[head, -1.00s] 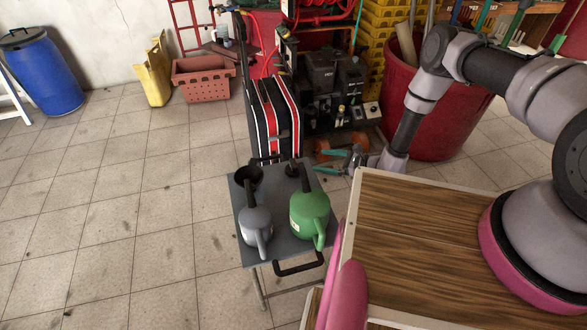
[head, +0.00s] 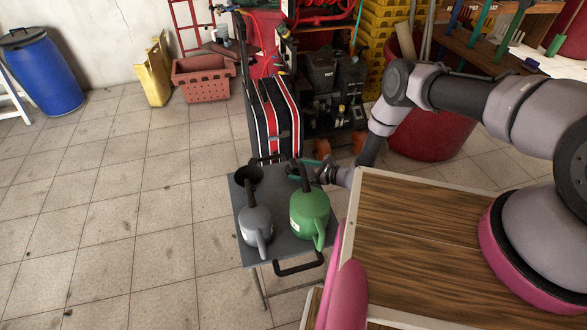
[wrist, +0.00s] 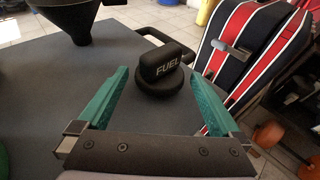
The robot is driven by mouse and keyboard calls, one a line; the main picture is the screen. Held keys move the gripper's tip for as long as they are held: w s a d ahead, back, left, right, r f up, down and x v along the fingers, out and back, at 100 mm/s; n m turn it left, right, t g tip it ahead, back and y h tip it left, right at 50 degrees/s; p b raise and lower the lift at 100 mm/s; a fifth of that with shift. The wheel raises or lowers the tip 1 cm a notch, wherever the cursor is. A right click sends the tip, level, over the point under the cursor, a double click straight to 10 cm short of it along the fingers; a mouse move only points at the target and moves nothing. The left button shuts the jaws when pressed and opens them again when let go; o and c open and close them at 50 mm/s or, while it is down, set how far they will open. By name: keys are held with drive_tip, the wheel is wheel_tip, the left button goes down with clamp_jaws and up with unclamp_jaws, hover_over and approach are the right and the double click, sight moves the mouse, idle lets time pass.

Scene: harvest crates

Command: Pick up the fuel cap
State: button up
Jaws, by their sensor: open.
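The fuel cap (wrist: 163,73) is black, with a raised grip bar lettered "FUEL". In the wrist view it sits on the grey table top, between and just beyond my two teal fingers. My gripper (wrist: 160,98) is open and empty, its fingers on either side of the cap's near edge. In the head view my gripper (head: 303,170) is over the back right corner of the small grey table (head: 275,245), and it largely hides the cap there.
A green watering can (head: 311,213) and a grey one (head: 255,224) stand on the table near my gripper. A black funnel (head: 248,176) is at the back left. A striped red and black case (head: 275,115) stands behind the table.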

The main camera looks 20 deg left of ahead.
drive_tip(key=shift+w+a+f, duration=0.15)
drive_tip(key=shift+a, duration=0.35)
drive_tip(key=c, duration=1.2)
